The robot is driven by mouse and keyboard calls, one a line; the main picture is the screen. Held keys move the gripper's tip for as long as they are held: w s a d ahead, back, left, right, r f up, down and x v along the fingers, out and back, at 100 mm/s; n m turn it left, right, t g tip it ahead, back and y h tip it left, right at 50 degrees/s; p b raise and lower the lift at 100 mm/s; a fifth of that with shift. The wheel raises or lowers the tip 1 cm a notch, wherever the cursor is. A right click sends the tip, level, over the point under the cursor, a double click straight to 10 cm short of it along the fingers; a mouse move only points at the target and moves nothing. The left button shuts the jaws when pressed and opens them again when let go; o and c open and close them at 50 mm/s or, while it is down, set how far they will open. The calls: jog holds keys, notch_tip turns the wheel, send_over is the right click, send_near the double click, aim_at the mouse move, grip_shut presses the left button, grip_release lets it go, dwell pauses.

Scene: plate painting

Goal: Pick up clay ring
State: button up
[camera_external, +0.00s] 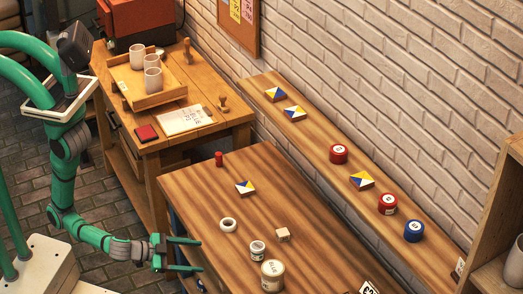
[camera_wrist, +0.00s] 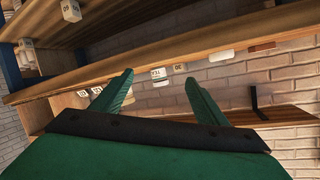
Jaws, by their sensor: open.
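A white clay ring (camera_external: 228,224) lies flat on the striped wooden table (camera_external: 300,210), near its left edge. My gripper (camera_external: 197,255) is open and empty at the left edge of the table, below and to the left of the ring in the external view. In the wrist view my gripper's two green fingers (camera_wrist: 160,95) stand apart with nothing between them. I cannot make out the ring in the wrist view.
Near the ring are a small white jar (camera_external: 258,249), a larger cream jar (camera_external: 272,276), a pale cube (camera_external: 283,234), a patterned tile (camera_external: 245,188) and a red cylinder (camera_external: 219,159). A wall shelf (camera_external: 325,131) holds tiles and round tins. A side table (camera_external: 218,117) carries a tray of cups.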

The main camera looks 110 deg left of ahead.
jog(key=w+a+n+g+y, duration=0.1)
jog(key=a+n+g+y, duration=0.1)
jog(key=n, duration=0.2)
jog(key=w+a+r+n+g+y, duration=0.1)
jog(key=a+n+g+y, duration=0.1)
jog(key=a+n+g, duration=0.1)
jog(key=w+a+n+g+y, duration=0.1)
jog(key=a+n+g+y, duration=0.1)
jog(key=n, duration=0.2)
jog(key=shift+w+a+r+n+g+y, duration=0.1)
jog(key=shift+a+r+n+g+y, duration=0.2)
jog(key=shift+y, duration=0.1)
jog(key=n+g, duration=0.1)
jog(key=a+n+g, duration=0.1)
jog(key=shift+s+n+y, duration=0.2)
jog(key=shift+n+y, duration=0.1)
send_near(228, 223)
jog(key=x, duration=0.3)
jog(key=shift+s+f, duration=0.15)
jog(key=shift+s, duration=0.05)
jog(key=shift+x, duration=2.6)
jog(key=shift+w, duration=0.2)
jog(key=c, duration=1.1)
